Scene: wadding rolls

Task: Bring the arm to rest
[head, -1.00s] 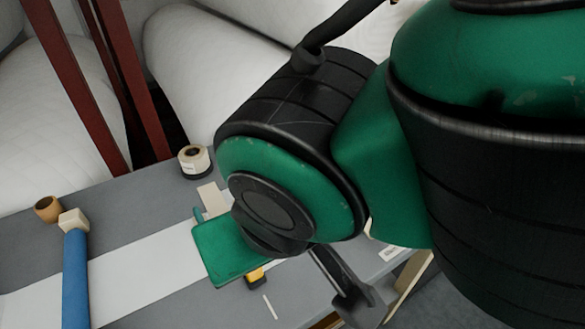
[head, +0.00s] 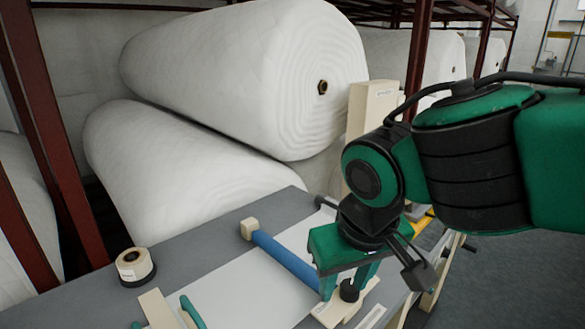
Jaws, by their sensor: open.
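My green and black arm reaches in from the right in the head view. My gripper (head: 347,284) points down over the right end of the grey table (head: 205,242). Its two green fingers are apart, with no object held between them that I can see. A cream block with a black knob (head: 348,291) is just below or between the fingertips; I cannot tell whether they touch it.
A blue bar (head: 287,259) with a cream end block (head: 250,229) lies across a white sheet (head: 228,285). A tape roll (head: 134,266) and a green handle (head: 192,313) are at left. Large white wadding rolls (head: 245,75) and dark red posts (head: 58,130) stand behind.

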